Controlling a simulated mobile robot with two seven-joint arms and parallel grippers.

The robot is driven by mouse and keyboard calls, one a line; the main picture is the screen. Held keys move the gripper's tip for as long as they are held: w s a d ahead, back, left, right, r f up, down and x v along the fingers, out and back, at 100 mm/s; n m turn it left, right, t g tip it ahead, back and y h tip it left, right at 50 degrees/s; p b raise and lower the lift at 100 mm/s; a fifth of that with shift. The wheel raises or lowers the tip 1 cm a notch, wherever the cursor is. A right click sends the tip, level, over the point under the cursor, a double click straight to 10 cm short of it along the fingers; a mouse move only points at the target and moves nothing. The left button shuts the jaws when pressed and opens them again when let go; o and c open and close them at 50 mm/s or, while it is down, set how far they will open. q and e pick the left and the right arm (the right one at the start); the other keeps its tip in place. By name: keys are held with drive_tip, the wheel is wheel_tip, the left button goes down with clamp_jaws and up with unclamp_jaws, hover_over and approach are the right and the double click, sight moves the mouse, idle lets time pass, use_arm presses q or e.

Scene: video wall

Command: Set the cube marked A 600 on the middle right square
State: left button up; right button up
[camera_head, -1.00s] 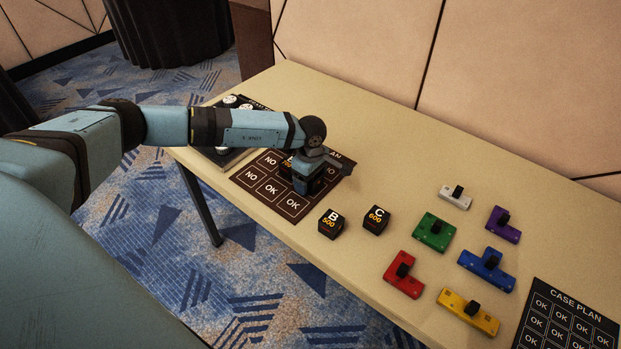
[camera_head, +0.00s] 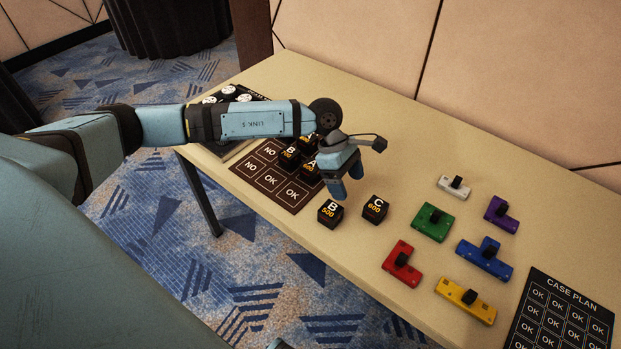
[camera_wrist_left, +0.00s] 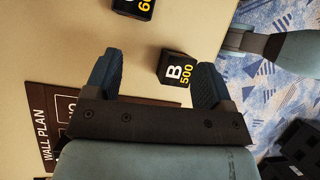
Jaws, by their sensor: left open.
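The cube marked A 600 (camera_head: 311,169) is black and stands upright on the right square of the middle row of the dark wall plan board (camera_head: 291,200). My left gripper (camera_head: 348,184) is open and empty, apart from that cube, just to its right and above the table. In the left wrist view the two fingers of my left gripper (camera_wrist_left: 155,75) are spread. The cube marked B 500 (camera_wrist_left: 173,70) shows beyond them, nearer the right finger. My right gripper is not seen.
The cube marked B 700 (camera_head: 288,155) stands on the board, with another cube (camera_head: 305,139) behind, partly hidden. Cubes B 500 (camera_head: 330,213) and C 600 (camera_head: 375,209) stand on the table under my gripper. Coloured blocks (camera_head: 436,222) and a case plan (camera_head: 566,308) lie right.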

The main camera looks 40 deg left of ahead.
use_arm(q)
drive_tip(key=s+d+r+n+t+h, duration=0.35)
drive_tip(key=d+n+t+h, duration=0.2)
drive_tip(key=d+n, duration=0.45)
drive_tip(key=s+d+r+n+t+h, duration=0.2)
drive_tip(key=s+d+n+t+h, duration=0.3)
drive_tip(key=d+n+h, duration=0.45)
drive_tip(key=a+f+n+t+y, duration=0.2)
drive_tip(key=a+n+y, duration=0.1)
drive_tip(key=n, duration=0.4)
drive_tip(key=s+a+f+n+t+y, duration=0.1)
drive_tip(key=a+f+n+t+y, duration=0.1)
drive_tip(key=n+y, duration=0.3)
drive_tip(key=s+a+f+n+t+y, duration=0.1)
drive_tip(key=a+f+n+t+y, duration=0.1)
drive_tip(key=n, duration=0.7)
drive_tip(key=shift+s+a+f+y, duration=0.1)
drive_tip(key=shift+a+f+y, duration=0.35)
drive_tip(key=shift+y, duration=0.3)
drive_tip(key=shift+a+f+y, duration=0.3)
drive_tip(key=shift+a+y, duration=0.25)
drive_tip(key=shift+y, duration=0.2)
drive_tip(key=s+a+f+n+g+y, duration=0.4)
drive_tip(key=s+a+f+n+g, duration=0.1)
drive_tip(key=s+f+n, duration=0.5)
drive_tip(key=shift+s+a+n, duration=0.35)
drive_tip(key=shift+s+a, duration=0.05)
drive_tip(key=shift+s, duration=0.05)
